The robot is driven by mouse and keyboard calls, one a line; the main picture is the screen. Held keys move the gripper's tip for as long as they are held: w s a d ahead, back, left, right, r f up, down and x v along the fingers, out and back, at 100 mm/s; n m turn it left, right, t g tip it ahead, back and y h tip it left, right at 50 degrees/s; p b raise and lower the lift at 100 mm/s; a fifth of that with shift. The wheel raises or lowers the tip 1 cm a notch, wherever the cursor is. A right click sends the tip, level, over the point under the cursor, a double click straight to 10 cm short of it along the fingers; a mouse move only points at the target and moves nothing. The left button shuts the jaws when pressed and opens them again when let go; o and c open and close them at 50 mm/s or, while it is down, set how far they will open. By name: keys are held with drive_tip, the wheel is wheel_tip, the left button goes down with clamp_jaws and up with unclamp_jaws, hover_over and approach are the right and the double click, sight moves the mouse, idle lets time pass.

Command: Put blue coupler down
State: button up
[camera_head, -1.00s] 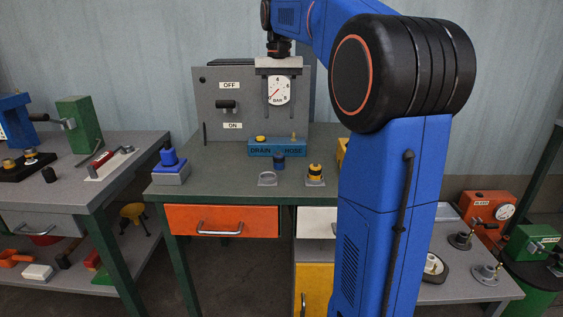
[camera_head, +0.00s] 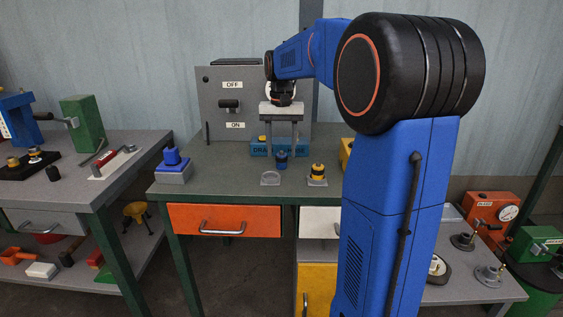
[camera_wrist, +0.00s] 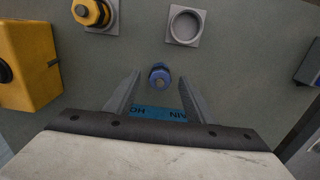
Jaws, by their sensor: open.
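The blue coupler (camera_head: 281,160) stands at the front of the blue block lettered DRAIN HOSE (camera_head: 260,149), on the middle bench. The coupler also shows in the wrist view (camera_wrist: 159,76), between the fingertips but apart from both. My gripper (camera_head: 283,147) is open and points down over the block and coupler; its two fingers (camera_wrist: 160,84) show in the wrist view with clear gaps beside the coupler. I cannot tell exactly how high the tips are. An empty grey ring holder (camera_head: 270,179) sits in front of the coupler and is seen in the wrist view (camera_wrist: 184,27).
A yellow coupler (camera_head: 317,172) stands in a holder to the right. A yellow box (camera_head: 346,153) is right of that, partly behind my arm. A grey panel with an ON/OFF lever (camera_head: 229,105) stands behind. A blue-topped block (camera_head: 172,165) sits at the bench's left.

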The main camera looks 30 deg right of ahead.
drive_tip(key=shift+f, duration=1.2)
drive_tip(key=c, duration=1.2)
